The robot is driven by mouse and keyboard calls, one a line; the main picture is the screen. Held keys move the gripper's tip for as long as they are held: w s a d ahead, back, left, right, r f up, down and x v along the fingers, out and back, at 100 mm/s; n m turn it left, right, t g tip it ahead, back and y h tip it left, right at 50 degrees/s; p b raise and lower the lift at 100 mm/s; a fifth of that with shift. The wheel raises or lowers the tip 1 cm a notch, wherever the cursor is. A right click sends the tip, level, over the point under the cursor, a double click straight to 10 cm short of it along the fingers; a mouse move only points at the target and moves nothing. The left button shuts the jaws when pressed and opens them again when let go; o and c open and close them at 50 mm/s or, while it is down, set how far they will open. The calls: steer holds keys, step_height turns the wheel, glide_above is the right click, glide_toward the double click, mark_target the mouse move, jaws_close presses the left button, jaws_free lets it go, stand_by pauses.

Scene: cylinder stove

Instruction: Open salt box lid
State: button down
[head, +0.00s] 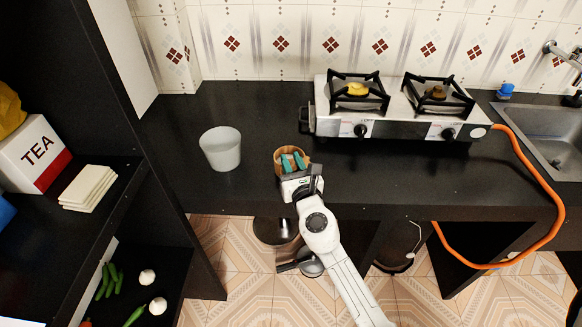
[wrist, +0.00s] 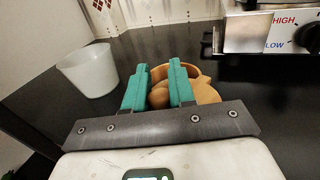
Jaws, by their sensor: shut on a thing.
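The salt box (head: 279,154) is a small round wooden box on the black counter near its front edge, in the middle of the head view. In the wrist view its wooden rim (wrist: 193,70) shows behind and to the right of my fingers. My gripper (head: 293,162) reaches over the box from the front. Its teal fingers, also in the wrist view (wrist: 158,70), are shut on a rounded wooden part (wrist: 158,98) that looks like the lid's knob. The fingers hide much of the lid, and I cannot tell how far it is turned from the box.
A white cup (head: 220,148) stands left of the box. A two-burner gas stove (head: 395,124) stands behind and to the right, with an orange hose (head: 540,180) beside it. A dark shelf (head: 120,185) stands at left.

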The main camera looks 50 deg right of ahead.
steer(key=shift+s+d+f+n+t+y+b, duration=0.15)
steer(key=shift+s+n+t+y+b, duration=0.15)
steer(key=shift+n+y+b, duration=0.2)
steer(key=shift+s+a+f+n+t+y+b, duration=0.1)
steer(key=shift+s+n+t+y+b, duration=0.05)
steer(key=shift+n+t+y+b, duration=0.4)
steer(key=y, duration=0.1)
steer(key=s+n+y, duration=0.1)
steer(key=y, duration=0.1)
steer(key=n+t+y+b, duration=0.1)
steer(key=shift+s+d+r+n, duration=0.2)
steer(key=shift+d+n, duration=0.05)
steer(key=y, duration=0.1)
steer(key=n+y, duration=0.1)
steer(key=s+n+y, duration=0.1)
steer(key=y, duration=0.1)
steer(key=shift+d, duration=0.35)
steer(key=shift+s+d+n+g+y+b, duration=0.15)
steer(key=shift+s+n+y+b, duration=0.1)
steer(key=shift+n+y, duration=0.45)
steer(key=shift+s+d+n+y+b, duration=0.1)
steer(key=shift+s+n+y+b, duration=0.15)
steer(key=shift+n+y, duration=0.5)
steer(key=shift+s+d+n+g+y+b, duration=0.1)
steer(key=shift+s+d+n+y+b, duration=0.2)
steer(key=shift+y, duration=0.7)
steer(key=shift+w+a, duration=0.1)
steer(key=shift+r, duration=0.1)
steer(key=c, duration=1)
jaws_free()
